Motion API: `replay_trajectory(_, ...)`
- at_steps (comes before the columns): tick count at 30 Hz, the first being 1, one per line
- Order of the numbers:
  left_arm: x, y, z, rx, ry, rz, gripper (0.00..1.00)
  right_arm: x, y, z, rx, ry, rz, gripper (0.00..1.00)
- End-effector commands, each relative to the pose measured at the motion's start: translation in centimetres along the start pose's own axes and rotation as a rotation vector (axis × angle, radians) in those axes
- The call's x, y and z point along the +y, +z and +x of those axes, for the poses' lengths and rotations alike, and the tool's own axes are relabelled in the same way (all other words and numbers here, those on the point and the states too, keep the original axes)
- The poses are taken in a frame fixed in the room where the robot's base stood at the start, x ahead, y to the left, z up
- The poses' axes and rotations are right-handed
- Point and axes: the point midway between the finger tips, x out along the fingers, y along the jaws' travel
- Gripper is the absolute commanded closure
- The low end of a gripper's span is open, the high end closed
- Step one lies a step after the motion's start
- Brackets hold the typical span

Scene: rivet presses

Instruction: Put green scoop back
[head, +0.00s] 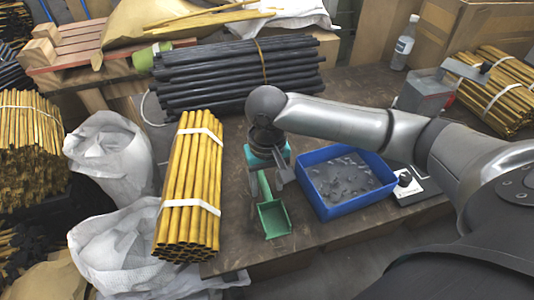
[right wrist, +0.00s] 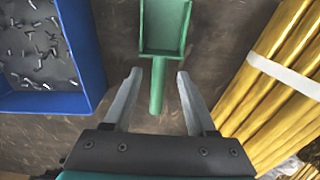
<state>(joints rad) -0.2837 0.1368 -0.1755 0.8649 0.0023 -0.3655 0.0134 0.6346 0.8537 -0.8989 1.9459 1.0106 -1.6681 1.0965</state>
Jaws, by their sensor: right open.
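The green scoop (head: 274,219) lies on the brown table between the yellow tube bundle and the blue bin. In the right wrist view the scoop (right wrist: 164,28) has its pan at the top and its handle pointing down toward my gripper. My right gripper (head: 270,178) is above the handle end. In the right wrist view its fingers (right wrist: 154,82) are open, one on each side of the handle, with gaps to both. The blue bin (head: 352,210) holds many small grey rivets; its wall also shows in the right wrist view (right wrist: 84,50). My left gripper is not in view.
Dark tubes (head: 235,75) lie behind. A small control box (head: 408,188) is right of the bin. A bottle (head: 404,42) and cardboard box (head: 440,30) are at the back.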

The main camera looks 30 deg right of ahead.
Motion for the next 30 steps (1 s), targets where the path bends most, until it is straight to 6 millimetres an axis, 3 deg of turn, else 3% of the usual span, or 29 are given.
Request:
replay_trajectory(10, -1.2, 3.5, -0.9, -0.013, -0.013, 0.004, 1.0, 0.0, 0.0, -4.4, 0.002, -0.001, 0.0, 0.43)
replay_trajectory(18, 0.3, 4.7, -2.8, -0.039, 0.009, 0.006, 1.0, 0.0, 0.0, -8.2, 0.001, -0.002, 0.0, 0.43)
replay_trajectory(30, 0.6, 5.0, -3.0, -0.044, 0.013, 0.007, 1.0, 0.0, 0.0, -8.8, -0.001, -0.001, 0.0, 0.43)
